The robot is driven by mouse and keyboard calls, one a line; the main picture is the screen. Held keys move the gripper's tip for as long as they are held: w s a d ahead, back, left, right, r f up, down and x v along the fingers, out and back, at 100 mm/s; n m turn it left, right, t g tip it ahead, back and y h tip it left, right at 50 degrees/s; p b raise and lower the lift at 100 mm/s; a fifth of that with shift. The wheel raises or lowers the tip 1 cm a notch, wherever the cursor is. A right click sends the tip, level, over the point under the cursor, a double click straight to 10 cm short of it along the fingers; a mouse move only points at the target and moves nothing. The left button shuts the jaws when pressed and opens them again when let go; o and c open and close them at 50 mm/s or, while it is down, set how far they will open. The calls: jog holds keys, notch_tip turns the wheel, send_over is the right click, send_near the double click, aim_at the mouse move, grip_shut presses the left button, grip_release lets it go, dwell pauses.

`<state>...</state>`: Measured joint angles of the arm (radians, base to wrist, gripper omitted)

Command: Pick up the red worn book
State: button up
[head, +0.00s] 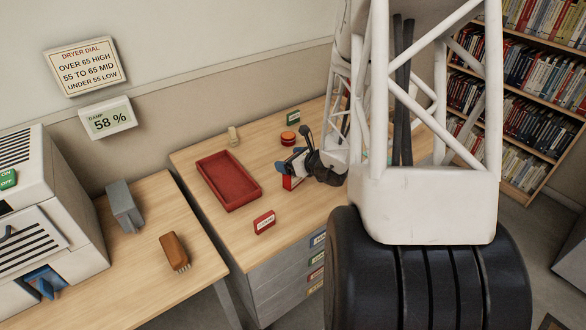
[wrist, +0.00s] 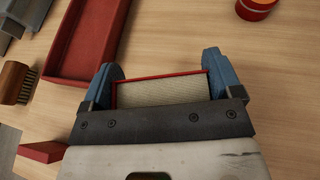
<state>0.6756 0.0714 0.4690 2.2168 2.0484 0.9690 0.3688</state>
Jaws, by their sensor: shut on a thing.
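The red book (wrist: 160,90) is between the two blue fingertips of my gripper (wrist: 162,82) in the wrist view, with its pale page edges and red cover rim facing the camera. The fingers touch it at both ends. In the head view my gripper (head: 288,170) is over the wooden desk, right of the red tray, and a small red and white part of the book (head: 291,183) shows beneath it. The rest of the book is hidden by the gripper. I cannot tell whether the book is clear of the desk or how worn it is.
A red tray (head: 203,181) lies left of my gripper, with a red label block (head: 264,222) in front. A round red-orange item (head: 289,138) and a green label block (head: 293,117) stand behind. A brush (head: 174,252) lies on the left table.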

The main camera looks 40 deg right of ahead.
jog(key=shift+r, duration=0.2)
jog(key=shift+r, duration=1.75)
jog(key=s+a, duration=0.3)
jog(key=s, duration=0.4)
jog(key=s+a+r, duration=0.1)
jog(key=s+a, duration=0.3)
jog(key=s, duration=0.3)
jog(key=shift+s, duration=0.2)
jog(key=shift+r, duration=0.1)
